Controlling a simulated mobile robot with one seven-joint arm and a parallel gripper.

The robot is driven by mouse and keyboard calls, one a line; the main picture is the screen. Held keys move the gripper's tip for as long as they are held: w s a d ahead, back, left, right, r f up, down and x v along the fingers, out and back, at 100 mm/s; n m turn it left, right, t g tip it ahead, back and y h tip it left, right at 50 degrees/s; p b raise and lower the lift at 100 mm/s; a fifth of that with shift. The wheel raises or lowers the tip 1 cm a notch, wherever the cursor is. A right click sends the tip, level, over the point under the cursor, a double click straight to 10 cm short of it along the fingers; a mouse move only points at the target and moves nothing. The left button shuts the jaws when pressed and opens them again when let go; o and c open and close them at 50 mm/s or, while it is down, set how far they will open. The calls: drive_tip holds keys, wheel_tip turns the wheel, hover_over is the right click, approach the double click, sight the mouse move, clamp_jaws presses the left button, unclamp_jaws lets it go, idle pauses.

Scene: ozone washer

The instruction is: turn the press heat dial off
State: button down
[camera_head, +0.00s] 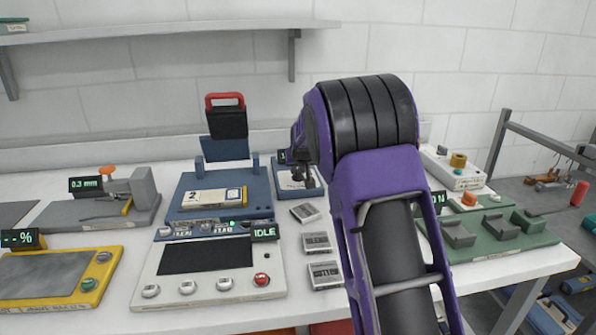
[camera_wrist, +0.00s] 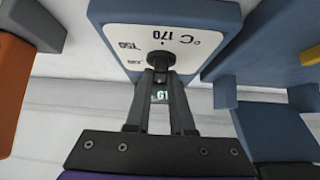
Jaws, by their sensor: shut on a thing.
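My gripper (camera_wrist: 158,78) is shut on a black round knob, the heat dial (camera_wrist: 159,60), in the wrist view. The dial stands on a white plate with a blue rim (camera_wrist: 192,13), printed upside down in this view with "°C", "170" and "150". A green display shows between my fingers. The knob's pointer is hidden or too small to read. In the head view my gripper (camera_head: 304,177) reaches down to the small blue dial unit (camera_head: 284,190), right of the blue press (camera_head: 177,207) with its red handle (camera_head: 225,97). My arm hides part of the unit.
A control panel (camera_head: 146,268) reading IDLE stands in front of the press. Labelled blocks (camera_head: 316,243) lie right of it. A green fixture (camera_head: 500,240) is at right, a yellow-edged pad (camera_head: 105,278) at left. In the wrist view, a blue block (camera_wrist: 275,130) is close on the right.

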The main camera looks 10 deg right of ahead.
drive_tip(key=shift+n+y, duration=0.3)
idle(0.4)
drive_tip(key=c, duration=0.8)
unclamp_jaws()
drive_tip(key=p+v, duration=0.1)
drive_tip(key=v, duration=1.6)
drive_tip(key=shift+s+r, duration=0.1)
drive_tip(key=shift+s, duration=0.05)
